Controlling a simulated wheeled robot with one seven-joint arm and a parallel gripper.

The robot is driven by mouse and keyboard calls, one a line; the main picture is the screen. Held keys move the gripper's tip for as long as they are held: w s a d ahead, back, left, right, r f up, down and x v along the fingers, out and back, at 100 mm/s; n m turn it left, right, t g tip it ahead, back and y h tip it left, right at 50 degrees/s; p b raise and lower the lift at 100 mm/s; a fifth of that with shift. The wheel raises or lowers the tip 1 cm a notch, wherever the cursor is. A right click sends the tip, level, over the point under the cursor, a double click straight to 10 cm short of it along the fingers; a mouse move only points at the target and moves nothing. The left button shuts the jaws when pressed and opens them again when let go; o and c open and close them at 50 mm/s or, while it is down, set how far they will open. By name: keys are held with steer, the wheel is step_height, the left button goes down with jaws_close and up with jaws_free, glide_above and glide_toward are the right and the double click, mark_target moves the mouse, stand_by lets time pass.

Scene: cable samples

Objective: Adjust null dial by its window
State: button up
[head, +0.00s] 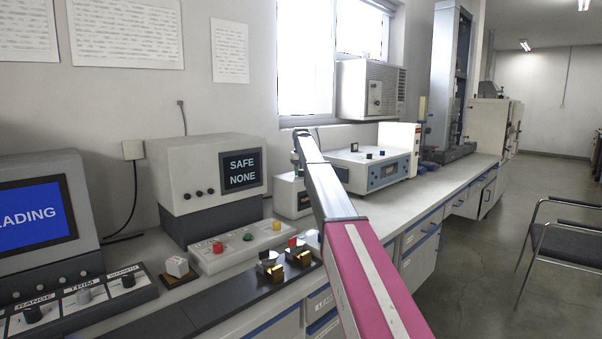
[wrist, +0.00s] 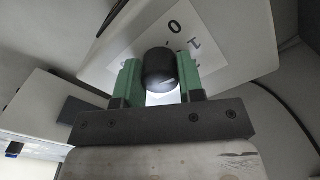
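A black round dial (wrist: 160,70) sits between the two green fingers of my gripper (wrist: 159,78) in the wrist view. The fingers flank it with no clear gap on either side. A white panel (wrist: 215,55) with a printed 0 and a 1 lies around the dial. Most of the dial's scale is hidden by the dial and fingers. In the head view my arm reaches to a small white instrument (head: 284,186) with a dark window (head: 304,200). The arm covers part of it, and the dial cannot be made out there. No window reading is legible.
A grey-white monitor (head: 205,170) reading SAFE NONE and a button box (head: 238,247) stand left of the arm. A larger white instrument (head: 365,170) stands close behind it. A dark strip (head: 210,300) with brass blocks lies in front. The bench is clearer to the right.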

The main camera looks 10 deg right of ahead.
mark_target(301, 170)
steer(key=shift+m, duration=0.4)
steer(key=m, duration=0.3)
steer(key=shift+m, duration=2)
steer(key=o, duration=0.9)
step_height(301, 170, up, 11)
steer(key=shift+f, duration=0.1)
